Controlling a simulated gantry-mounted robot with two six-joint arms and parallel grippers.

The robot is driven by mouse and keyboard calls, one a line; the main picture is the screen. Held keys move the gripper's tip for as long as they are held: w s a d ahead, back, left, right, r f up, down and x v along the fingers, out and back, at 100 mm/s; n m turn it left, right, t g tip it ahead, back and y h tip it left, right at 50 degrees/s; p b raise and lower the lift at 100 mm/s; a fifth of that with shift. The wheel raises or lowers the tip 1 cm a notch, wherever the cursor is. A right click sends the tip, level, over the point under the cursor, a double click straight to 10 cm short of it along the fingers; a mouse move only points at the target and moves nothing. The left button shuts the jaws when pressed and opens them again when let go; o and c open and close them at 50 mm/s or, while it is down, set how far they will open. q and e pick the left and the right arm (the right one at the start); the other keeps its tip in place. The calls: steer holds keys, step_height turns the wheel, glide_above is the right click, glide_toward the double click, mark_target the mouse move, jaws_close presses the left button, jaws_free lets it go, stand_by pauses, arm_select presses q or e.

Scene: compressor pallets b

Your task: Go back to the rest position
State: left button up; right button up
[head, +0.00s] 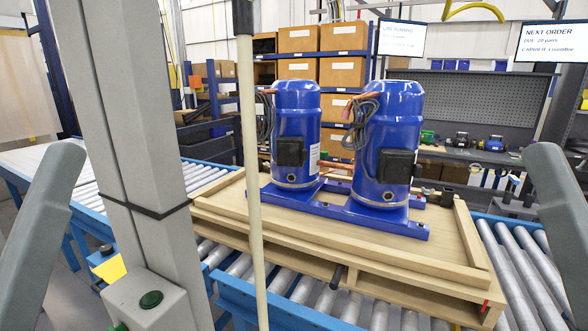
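Two blue compressors stand upright on a wooden pallet (340,245), a left one (297,120) and a right one (392,125). Both sit on blue rails (375,222) and have black boxes on their sides, copper pipe ends and dark coiled cables. Grey links of my arms rise at the left and right picture edges, apart from the pallet. Neither of my grippers shows in the head view, so their state is hidden.
The pallet rests on a blue-framed roller conveyor (285,308) that runs to the left and right. A thin pale pole (253,200) crosses in front of the pallet. Behind are shelves of cardboard boxes (340,72), a workbench with small machines, a pegboard and two screens (401,38).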

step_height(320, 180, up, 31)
steer(key=p, duration=2.8)
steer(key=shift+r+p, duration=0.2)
steer(key=shift+p, duration=0.1)
